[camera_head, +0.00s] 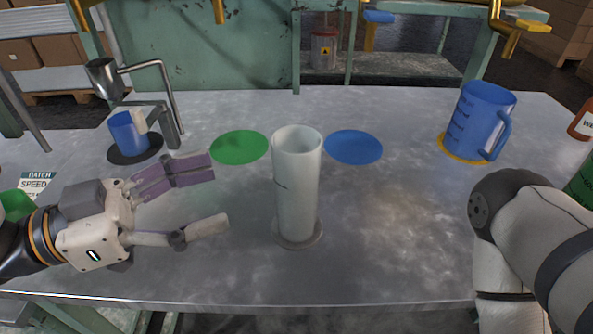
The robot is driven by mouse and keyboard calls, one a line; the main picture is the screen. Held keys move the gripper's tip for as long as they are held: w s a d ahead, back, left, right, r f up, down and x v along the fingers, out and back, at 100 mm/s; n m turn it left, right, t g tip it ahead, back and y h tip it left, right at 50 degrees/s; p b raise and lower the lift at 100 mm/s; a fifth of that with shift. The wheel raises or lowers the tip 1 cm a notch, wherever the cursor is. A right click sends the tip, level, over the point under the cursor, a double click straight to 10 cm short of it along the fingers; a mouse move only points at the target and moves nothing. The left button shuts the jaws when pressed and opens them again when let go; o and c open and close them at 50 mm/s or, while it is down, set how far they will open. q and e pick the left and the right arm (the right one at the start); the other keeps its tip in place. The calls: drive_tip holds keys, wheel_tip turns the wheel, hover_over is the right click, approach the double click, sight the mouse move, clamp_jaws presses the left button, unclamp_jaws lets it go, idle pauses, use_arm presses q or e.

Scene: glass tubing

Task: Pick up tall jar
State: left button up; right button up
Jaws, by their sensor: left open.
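The tall jar (297,190) is a pale, whitish glass cylinder with an open top. It stands upright near the middle of the table on a round grey base or disc (297,236). My left gripper (212,195) is to the left of the jar, its fingers spread open and pointing right towards it. The fingers are apart from the jar and nothing is between them. One finger has purple pads and the other ends in a pale tip. My right arm shows at the right edge, but its gripper is out of view.
A green disc (239,147) and a blue disc (353,147) lie flat behind the jar. A large blue jug (479,120) stands back right. A small blue cup (127,133) sits under a metal funnel stand (160,120) at left. The table (390,240) right of the jar is clear.

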sight(276, 173)
use_arm(q)
drive_tip(key=x, duration=1.2)
drive_tip(key=shift+w, duration=0.1)
clamp_jaws()
